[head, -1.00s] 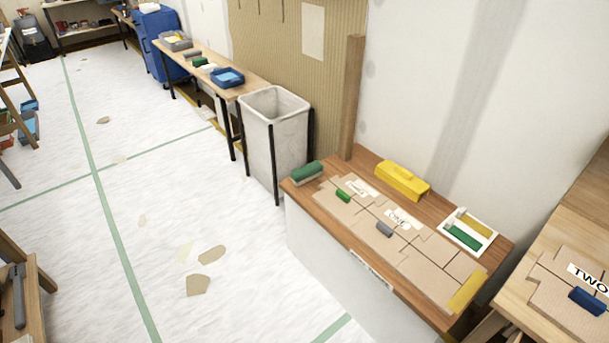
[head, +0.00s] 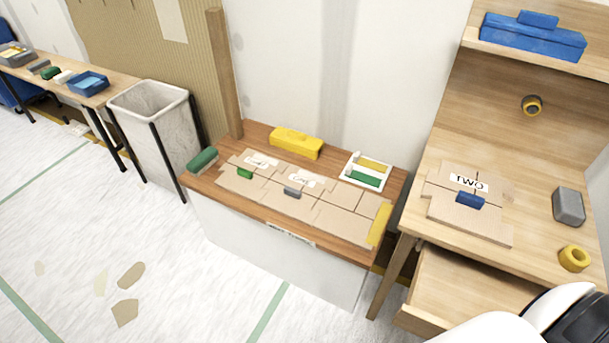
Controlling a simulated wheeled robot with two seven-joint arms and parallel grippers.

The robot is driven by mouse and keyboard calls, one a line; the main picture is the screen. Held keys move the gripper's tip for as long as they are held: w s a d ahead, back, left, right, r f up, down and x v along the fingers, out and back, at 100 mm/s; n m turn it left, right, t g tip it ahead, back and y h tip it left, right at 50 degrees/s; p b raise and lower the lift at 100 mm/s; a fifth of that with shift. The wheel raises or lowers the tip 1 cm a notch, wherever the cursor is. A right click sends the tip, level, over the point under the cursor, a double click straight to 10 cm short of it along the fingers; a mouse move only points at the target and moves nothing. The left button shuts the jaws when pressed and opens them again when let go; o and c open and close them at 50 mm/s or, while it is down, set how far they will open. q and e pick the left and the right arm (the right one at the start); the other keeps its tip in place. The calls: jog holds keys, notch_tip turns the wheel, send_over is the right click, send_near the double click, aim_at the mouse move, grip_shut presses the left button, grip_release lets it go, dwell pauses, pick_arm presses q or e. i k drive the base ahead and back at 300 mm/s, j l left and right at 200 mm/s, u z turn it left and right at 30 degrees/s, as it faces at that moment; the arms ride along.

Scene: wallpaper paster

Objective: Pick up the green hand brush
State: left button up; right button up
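A green hand brush (head: 203,160) with a pale underside lies at the left end of the brown wooden bench (head: 226,193), close to its edge. Nothing touches it from above. Neither gripper shows in the head view. Only a white and black part of my own arm shows at the bottom right corner, well away from the brush.
The bench also holds cardboard pieces (head: 345,222), a small green block (head: 244,172), a yellow tool (head: 297,142) and a white tray (head: 352,181). A grey bin (head: 150,101) stands left. A wooden desk (head: 540,200) with an open drawer (head: 470,295) stands right.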

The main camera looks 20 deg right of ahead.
aim_at(198, 165)
jog(key=i+j, duration=0.6)
jog(key=i, duration=0.2)
